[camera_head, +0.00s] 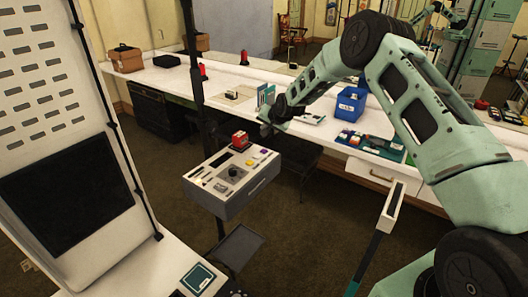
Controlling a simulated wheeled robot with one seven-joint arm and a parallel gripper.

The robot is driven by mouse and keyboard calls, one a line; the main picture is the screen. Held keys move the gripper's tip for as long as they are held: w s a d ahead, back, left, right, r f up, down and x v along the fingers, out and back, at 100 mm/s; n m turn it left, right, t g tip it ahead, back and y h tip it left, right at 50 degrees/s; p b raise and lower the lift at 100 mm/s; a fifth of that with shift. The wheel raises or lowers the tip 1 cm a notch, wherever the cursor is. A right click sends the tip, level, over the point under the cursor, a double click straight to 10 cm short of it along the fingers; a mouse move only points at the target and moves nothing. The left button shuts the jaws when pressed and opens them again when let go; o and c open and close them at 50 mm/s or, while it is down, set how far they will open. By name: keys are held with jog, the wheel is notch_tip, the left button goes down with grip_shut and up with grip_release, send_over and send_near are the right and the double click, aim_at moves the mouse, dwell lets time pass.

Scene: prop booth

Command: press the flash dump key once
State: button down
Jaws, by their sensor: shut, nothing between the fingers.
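A grey control box (237,203) stands on a dark pole in the middle of the view. The labels are too small to read, so I cannot tell which key is the flash dump key. My gripper (267,129) is shut and empty, above and beyond the far right corner of the box, apart from the keys. The fingertips are small and dark here.
A red item (240,140) sits at the box's far edge. A long white counter (222,84) runs behind, with a blue bin (349,103) and a green tray (385,150). A white panel (50,70) stands at left. A dark shelf (238,246) hangs below the box.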

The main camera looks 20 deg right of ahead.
aim_at(265, 152)
notch_tip(265, 152, down, 7)
jog(key=b, duration=0.3)
jog(key=shift+f, duration=0.45)
jog(key=shift+f+b, duration=0.1)
jog(key=shift+b, duration=0.3)
dwell(1.3)
jog(key=shift+f+b, duration=0.3)
jog(key=shift+b, duration=0.15)
jog(key=shift+f+b, duration=0.45)
dwell(0.8)
jog(key=shift+r, duration=0.85)
